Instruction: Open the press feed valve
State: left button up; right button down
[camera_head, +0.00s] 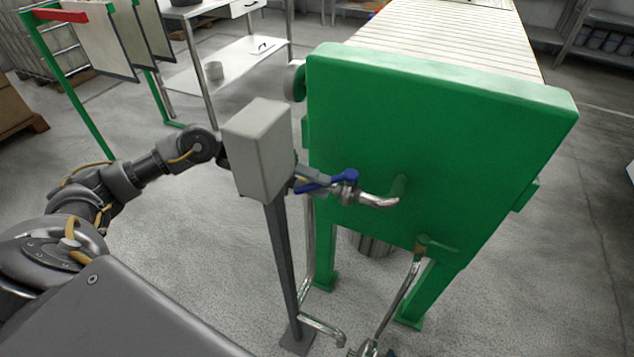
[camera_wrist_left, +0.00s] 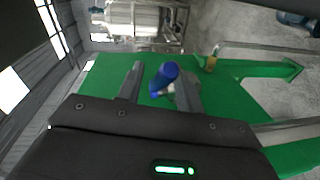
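The press feed valve (camera_head: 347,193) sits on the metal pipe in front of the green press end plate (camera_head: 430,140). Its blue lever handle (camera_head: 318,184) points to the left in the head view. My left gripper (camera_head: 304,181) is at the lever's left end, partly hidden by a grey box. In the left wrist view, the blue handle (camera_wrist_left: 163,78) shows between the two fingers of my left gripper (camera_wrist_left: 158,88), closer to the right finger. The fingers stand apart, with a gap beside the left finger. Whether the right finger touches the handle is unclear. My right gripper is not in view.
The grey box (camera_head: 258,150) on a post (camera_head: 283,265) stands in front of my left wrist. Pipes (camera_head: 308,250) run down beside the post. A white shelf table (camera_head: 235,70) and a green frame (camera_head: 75,85) stand behind.

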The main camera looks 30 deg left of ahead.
pick_arm(q)
jog(key=shift+d, duration=0.2)
grip_shut()
jog(key=shift+a, duration=0.1)
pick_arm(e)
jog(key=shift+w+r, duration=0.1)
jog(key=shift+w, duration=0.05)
